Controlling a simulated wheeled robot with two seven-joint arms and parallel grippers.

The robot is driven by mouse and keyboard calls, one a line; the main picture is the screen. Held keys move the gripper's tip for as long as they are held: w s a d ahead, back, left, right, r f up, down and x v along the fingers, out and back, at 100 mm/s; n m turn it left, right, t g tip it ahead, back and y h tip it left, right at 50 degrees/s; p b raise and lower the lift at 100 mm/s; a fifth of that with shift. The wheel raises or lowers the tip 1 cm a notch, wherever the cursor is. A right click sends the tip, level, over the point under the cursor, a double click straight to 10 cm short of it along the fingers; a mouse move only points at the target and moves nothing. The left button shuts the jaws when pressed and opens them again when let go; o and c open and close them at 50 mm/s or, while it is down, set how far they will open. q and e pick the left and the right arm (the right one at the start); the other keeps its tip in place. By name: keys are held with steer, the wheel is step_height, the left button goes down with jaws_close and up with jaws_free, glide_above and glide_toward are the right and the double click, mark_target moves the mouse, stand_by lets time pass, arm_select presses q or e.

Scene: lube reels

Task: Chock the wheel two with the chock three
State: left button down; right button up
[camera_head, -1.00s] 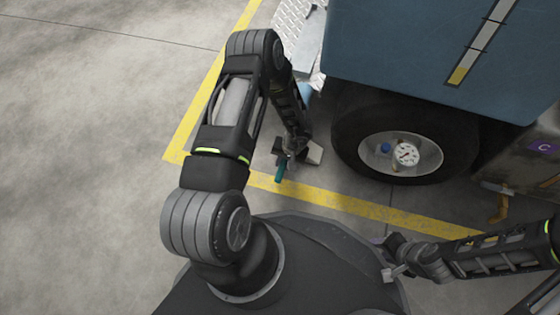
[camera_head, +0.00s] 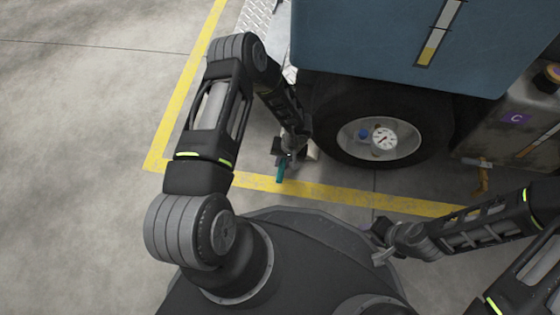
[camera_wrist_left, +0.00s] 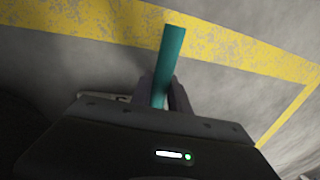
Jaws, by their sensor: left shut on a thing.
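The wheel (camera_head: 384,140), a black tyre with a pale hub bearing a round gauge and a blue cap, stands under the blue vehicle body. My left gripper (camera_head: 287,158) is low, just left of the tyre. It is shut on a teal handle (camera_head: 281,173), which also shows upright between the fingers in the left wrist view (camera_wrist_left: 168,65). A pale block, likely the chock (camera_head: 313,150), shows between this gripper and the tyre, mostly hidden by the arm. I cannot tell whether it touches the tyre. My right gripper (camera_head: 381,251) is at the lower right, and its fingers are unclear.
A yellow floor line (camera_head: 340,195) runs in front of the wheel and turns back at the left. A grey container marked C (camera_head: 510,120) stands right of the wheel. A metal tread plate (camera_head: 258,17) is behind my left arm. The floor at left is clear.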

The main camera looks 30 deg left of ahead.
arm_select(q)
steer(key=c, duration=1.2)
jaws_free()
steer(key=shift+o, duration=0.2)
steer(key=shift+r, duration=0.1)
step_height(320, 180, up, 8)
steer(key=d+p, duration=0.1)
steer(key=p, duration=0.3)
steer(key=shift+w+d+f, duration=0.2)
steer(key=shift+w+d, duration=0.05)
